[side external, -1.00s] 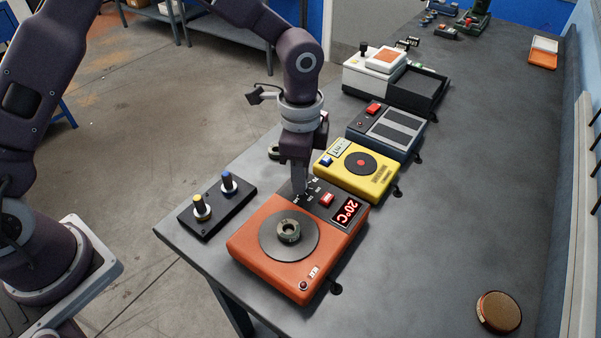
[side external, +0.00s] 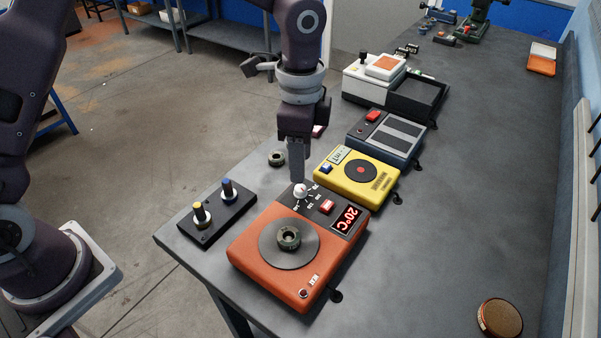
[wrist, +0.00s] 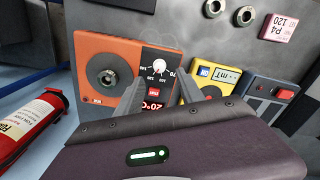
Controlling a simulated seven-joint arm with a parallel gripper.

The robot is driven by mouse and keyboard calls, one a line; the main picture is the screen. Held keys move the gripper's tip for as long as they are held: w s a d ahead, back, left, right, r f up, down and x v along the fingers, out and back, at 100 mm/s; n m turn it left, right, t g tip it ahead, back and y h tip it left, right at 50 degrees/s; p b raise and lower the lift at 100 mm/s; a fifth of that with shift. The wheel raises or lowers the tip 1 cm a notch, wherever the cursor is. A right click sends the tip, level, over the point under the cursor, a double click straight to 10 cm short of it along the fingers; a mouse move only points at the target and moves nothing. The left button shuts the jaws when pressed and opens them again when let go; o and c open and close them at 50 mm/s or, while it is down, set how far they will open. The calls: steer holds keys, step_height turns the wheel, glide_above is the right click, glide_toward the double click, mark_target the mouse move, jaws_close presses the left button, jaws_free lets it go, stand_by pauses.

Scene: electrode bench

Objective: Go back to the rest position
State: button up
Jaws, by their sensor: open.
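My gripper (side external: 298,180) is open and empty, pointing down just above the white knob (side external: 300,191) of the orange hotplate. It does not appear to hold the knob. The orange hotplate (side external: 250,250) has a round dark plate with a grey-green ring (side external: 288,238) on it, a red switch (side external: 327,206) and a display (side external: 345,218) reading 20°C. In the wrist view, my two fingers (wrist: 163,88) stand apart in front of the hotplate (wrist: 90,45), and the knob with its dial numbers shows beyond them.
A yellow device (side external: 378,181), a grey-blue device (side external: 388,138) and a white device (side external: 360,84) stand behind. A black block (side external: 232,215) with two knobs stands left. Another ring (side external: 277,157) lies near the edge. A brown round object (side external: 499,317) lies right. A red extinguisher (wrist: 28,128) shows in the wrist view.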

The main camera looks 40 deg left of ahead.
steer(key=shift+r, duration=0.45)
steer(key=s+a+r+n+t, duration=0.2)
steer(key=s+a+r+n, duration=0.1)
steer(key=s+a+r, duration=0.4)
steer(key=s+a+r+n+t, duration=0.1)
steer(key=s+a+r+n, duration=0.1)
steer(key=s+n, duration=0.3)
steer(key=s+a+r+n+t, duration=0.2)
steer(key=s+a+n, duration=0.3)
steer(key=s, duration=0.7)
steer(key=shift+r+t, duration=0.3)
steer(key=shift+r, duration=0.3)
